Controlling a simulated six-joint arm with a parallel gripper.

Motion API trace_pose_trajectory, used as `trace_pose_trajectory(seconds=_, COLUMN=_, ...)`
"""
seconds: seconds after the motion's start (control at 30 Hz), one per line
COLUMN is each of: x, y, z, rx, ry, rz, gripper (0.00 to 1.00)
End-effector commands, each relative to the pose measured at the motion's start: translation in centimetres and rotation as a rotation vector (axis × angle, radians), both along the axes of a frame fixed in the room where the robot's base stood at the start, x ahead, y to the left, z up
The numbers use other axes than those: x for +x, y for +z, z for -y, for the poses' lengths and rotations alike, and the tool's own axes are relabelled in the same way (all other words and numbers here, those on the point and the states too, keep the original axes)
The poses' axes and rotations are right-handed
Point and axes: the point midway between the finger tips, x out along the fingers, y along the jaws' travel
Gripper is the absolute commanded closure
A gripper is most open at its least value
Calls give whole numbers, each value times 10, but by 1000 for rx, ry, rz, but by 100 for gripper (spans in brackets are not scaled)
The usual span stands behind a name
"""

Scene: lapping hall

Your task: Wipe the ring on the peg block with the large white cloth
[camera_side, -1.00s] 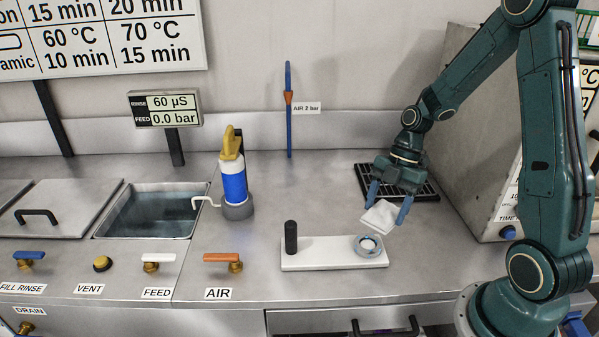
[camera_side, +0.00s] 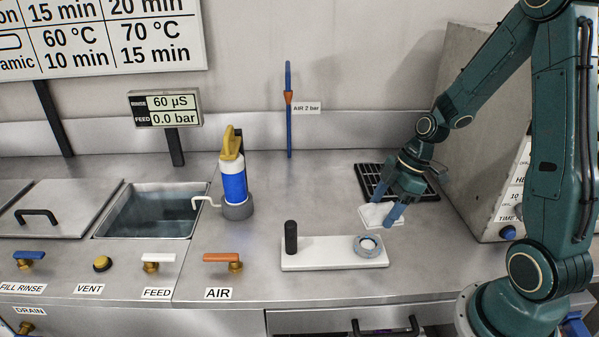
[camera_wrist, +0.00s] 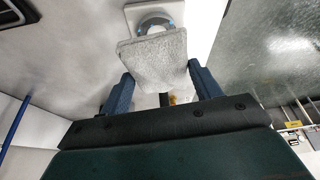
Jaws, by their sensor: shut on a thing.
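A white peg block (camera_side: 340,263) lies on the bench. It has an upright black peg (camera_side: 290,237) at its left end and a grey-blue ring (camera_side: 367,246) lying flat near its right end. My gripper (camera_side: 381,213) is behind the ring, with its blue fingers pointing down. It is shut on a white cloth (camera_side: 370,214), which sits apart from the ring. In the wrist view the cloth (camera_wrist: 155,58) spans between the fingers (camera_wrist: 158,70) and overlaps part of the ring (camera_wrist: 155,23). Whether the cloth touches the bench is hard to tell.
A black grate (camera_side: 367,176) lies behind my gripper. A blue bottle with a yellow top (camera_side: 234,182) stands left, beside a water-filled sink (camera_side: 150,211). A grey cabinet (camera_side: 480,140) stands at the right. The bench between bottle and block is clear.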

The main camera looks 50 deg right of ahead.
Motion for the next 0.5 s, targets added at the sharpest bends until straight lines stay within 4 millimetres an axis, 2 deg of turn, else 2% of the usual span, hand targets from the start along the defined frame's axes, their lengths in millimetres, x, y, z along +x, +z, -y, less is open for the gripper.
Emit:
trace_pose_trajectory(seconds=0.2, x=0, y=1, z=1, rx=9, ry=-122, rz=7, gripper=58)
trace_pose_trajectory(seconds=0.5, x=0, y=-2, z=1, rx=11, ry=-139, rz=6, gripper=58)
